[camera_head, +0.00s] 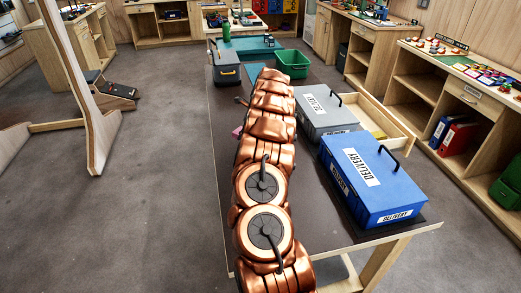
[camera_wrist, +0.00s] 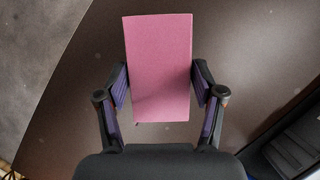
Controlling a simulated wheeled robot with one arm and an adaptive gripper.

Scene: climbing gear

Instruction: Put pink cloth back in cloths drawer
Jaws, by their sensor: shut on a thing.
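The pink cloth (camera_wrist: 160,65) is a flat folded rectangle in the wrist view, upright in the picture over the dark tabletop. My gripper (camera_wrist: 160,88) is shut on it, with one purple-padded finger at each long side. I cannot tell whether the cloth touches the table. In the head view only a small pink bit (camera_head: 237,131) shows at the left of my copper arm, which hides the rest and the gripper. An open wooden drawer (camera_head: 398,137) juts out at the right, behind the delivery boxes, with something yellow inside. I see no label on it.
A blue delivery box (camera_head: 365,180) and a grey delivery box (camera_head: 322,108) stand on the dark table (camera_head: 225,108), right of my arm. The table's left strip is mostly clear.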

